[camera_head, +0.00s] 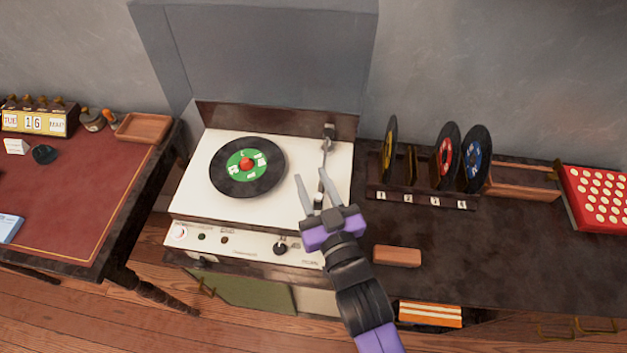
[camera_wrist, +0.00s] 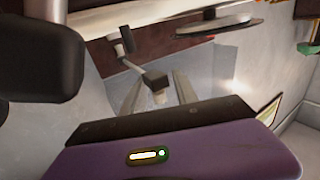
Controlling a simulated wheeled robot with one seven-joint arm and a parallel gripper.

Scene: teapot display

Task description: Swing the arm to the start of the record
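The record player (camera_head: 192,203) has a cream deck and a raised grey lid. A black record (camera_head: 228,185) with a green label and red centre lies on its platter; part of it also shows in the wrist view (camera_wrist: 222,26). The thin tonearm (camera_head: 325,155) runs along the deck's right side, off the record, with its pivot at the back right. My gripper (camera_head: 310,181) is over the right of the deck with its fingers spread. In the wrist view, the dark tonearm head (camera_wrist: 155,80) shows between the fingers; I cannot tell whether they touch it.
A rack (camera_head: 420,199) with several upright records stands right of the player. A small brown block (camera_head: 397,256) lies on the dark counter in front of it. A red tray (camera_head: 597,197) with white discs is at the far right. A desk (camera_head: 75,195) stands at left.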

